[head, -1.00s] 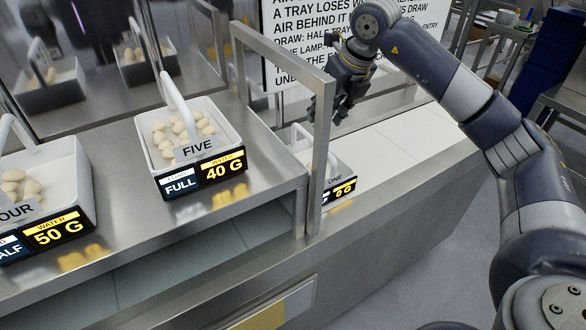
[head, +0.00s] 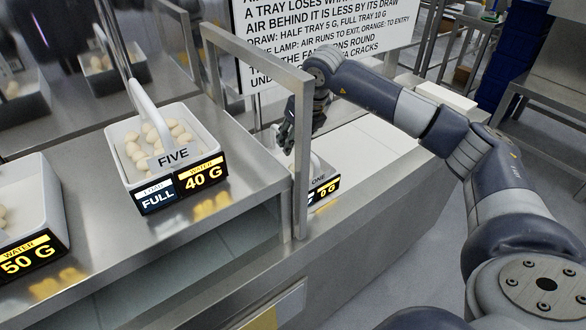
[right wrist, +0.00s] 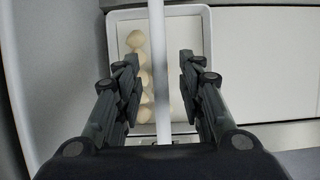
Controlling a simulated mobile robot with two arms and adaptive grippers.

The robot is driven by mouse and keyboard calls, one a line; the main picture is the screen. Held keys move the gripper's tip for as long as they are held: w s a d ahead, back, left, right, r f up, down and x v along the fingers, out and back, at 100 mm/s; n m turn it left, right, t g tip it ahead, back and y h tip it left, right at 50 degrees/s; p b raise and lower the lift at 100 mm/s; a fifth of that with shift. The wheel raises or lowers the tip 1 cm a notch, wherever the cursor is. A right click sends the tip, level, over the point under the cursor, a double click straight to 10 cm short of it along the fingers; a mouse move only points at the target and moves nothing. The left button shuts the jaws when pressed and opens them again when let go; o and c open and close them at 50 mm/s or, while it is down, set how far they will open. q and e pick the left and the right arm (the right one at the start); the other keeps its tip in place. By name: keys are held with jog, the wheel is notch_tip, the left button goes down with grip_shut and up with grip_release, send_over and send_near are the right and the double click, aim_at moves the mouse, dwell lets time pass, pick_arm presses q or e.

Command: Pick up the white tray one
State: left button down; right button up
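The white tray one (head: 322,182) stands on the lower white surface behind the metal frame, its label and 0 G display facing front. The frame post hides part of it. In the right wrist view the tray (right wrist: 207,45) holds several pale filled pasta pieces along its left side. Its white handle (right wrist: 158,75) runs up the middle of that view. My right gripper (right wrist: 158,85) is open, with one finger on each side of the handle and apart from it. In the head view my right gripper (head: 291,135) is just above the tray, partly behind the post. My left gripper is not in view.
Tray five (head: 118,132) with pasta stands on the steel counter left of the metal frame (head: 302,150). Another tray (head: 45,195) is at the far left. A text sign (head: 340,40) stands behind. The white surface (head: 375,140) right of tray one is clear.

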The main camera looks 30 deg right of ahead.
jog(key=shift+x, duration=0.85)
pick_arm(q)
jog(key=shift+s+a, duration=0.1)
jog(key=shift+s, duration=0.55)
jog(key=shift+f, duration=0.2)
pick_arm(e)
jog(key=shift+f, duration=0.2)
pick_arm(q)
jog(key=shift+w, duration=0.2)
pick_arm(e)
grip_shut()
